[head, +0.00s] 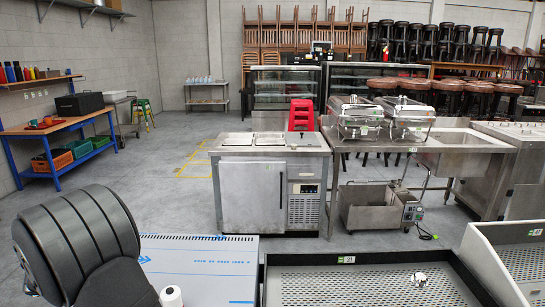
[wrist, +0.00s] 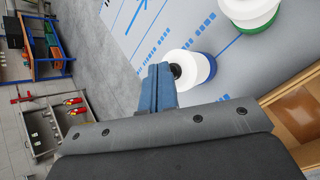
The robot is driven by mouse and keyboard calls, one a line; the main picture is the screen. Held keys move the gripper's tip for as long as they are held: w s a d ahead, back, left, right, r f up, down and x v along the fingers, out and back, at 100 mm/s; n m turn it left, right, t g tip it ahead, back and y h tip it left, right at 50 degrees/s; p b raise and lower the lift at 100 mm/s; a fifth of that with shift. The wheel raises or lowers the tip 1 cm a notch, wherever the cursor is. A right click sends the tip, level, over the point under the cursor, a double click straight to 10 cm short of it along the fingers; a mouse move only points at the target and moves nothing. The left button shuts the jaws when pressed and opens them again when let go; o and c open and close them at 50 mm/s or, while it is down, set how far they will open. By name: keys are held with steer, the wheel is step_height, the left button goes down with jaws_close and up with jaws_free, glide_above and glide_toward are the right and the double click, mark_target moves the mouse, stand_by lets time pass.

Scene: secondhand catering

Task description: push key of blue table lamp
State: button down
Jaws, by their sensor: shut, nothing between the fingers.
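In the wrist view, the blue table lamp (wrist: 198,66) is a white rounded body with a blue rim at its base. A small dark round knob (wrist: 176,71), which looks like its key, is on the side toward my gripper. My gripper (wrist: 160,70) has its blue-grey fingers shut together and empty. Their tips are right beside the knob; I cannot tell whether they touch it. In the head view, a white rounded top (head: 172,297) shows at the bottom edge, mostly cut off; I cannot tell which lamp it is. My fingers are not visible there.
A similar white lamp with a green base (wrist: 250,12) stands close by in the wrist view. Both stand on a pale panel with blue print (head: 200,262). A brown open box (wrist: 295,110) is at the right. A steel tray unit (head: 350,262) stands right of the panel.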

steer(key=shift+r, duration=0.3)
step_height(320, 180, up, 6)
stand_by(0.7)
